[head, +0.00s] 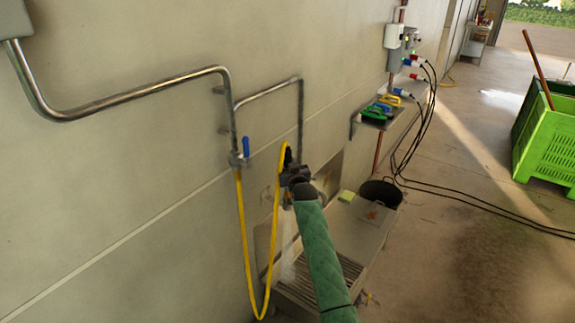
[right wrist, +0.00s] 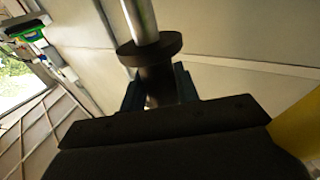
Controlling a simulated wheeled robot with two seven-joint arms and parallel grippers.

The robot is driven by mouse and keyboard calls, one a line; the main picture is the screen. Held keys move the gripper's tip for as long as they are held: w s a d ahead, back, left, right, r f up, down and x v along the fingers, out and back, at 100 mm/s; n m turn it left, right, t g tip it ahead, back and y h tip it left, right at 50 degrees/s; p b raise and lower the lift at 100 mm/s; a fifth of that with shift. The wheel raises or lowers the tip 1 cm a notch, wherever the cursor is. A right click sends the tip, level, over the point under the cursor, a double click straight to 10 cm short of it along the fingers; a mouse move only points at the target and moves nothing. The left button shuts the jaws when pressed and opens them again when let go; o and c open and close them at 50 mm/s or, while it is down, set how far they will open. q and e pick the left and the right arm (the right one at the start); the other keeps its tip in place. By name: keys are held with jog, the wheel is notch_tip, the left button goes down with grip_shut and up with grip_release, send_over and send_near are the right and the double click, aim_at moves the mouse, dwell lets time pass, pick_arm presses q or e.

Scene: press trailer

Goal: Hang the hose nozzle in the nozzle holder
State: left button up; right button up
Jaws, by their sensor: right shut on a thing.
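My right gripper (head: 291,174) is at the wall, at the end of my green-sleeved arm. In the right wrist view its jaws (right wrist: 160,88) are shut on a dark cylindrical body, which I take as the hose nozzle (right wrist: 157,78). A dark round collar (right wrist: 150,48) and a bright metal tube (right wrist: 138,18) line up with it. In the head view a black nozzle end (head: 288,156) shows above the gripper, and the yellow hose (head: 243,225) loops down from the tap. I cannot clearly make out the nozzle holder. My left gripper is out of view.
A bent metal pipe (head: 130,88) runs along the wall to a blue-handled tap (head: 245,147). A metal tray with a grate (head: 372,222) and a black bucket (head: 381,192) stand below. A shelf with brushes (head: 378,112) and hanging cables (head: 425,105) are beyond. Green crates (head: 548,140) stand right.

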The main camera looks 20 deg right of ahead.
jog(key=shift+f, duration=0.25)
jog(key=b, duration=0.3)
send_over(288, 191)
jog(key=shift+w+f, duration=0.25)
jog(key=shift+f, duration=1.1)
jog(key=shift+w+f, duration=0.2)
jog(key=shift+f, duration=1.15)
jog(key=shift+p, duration=0.45)
dwell(0.5)
jog(key=shift+f, duration=0.25)
jog(key=shift+f+b, duration=1.45)
jog(key=shift+f, duration=1.3)
jog(key=o, duration=1.1)
jog(key=shift+c, duration=0.2)
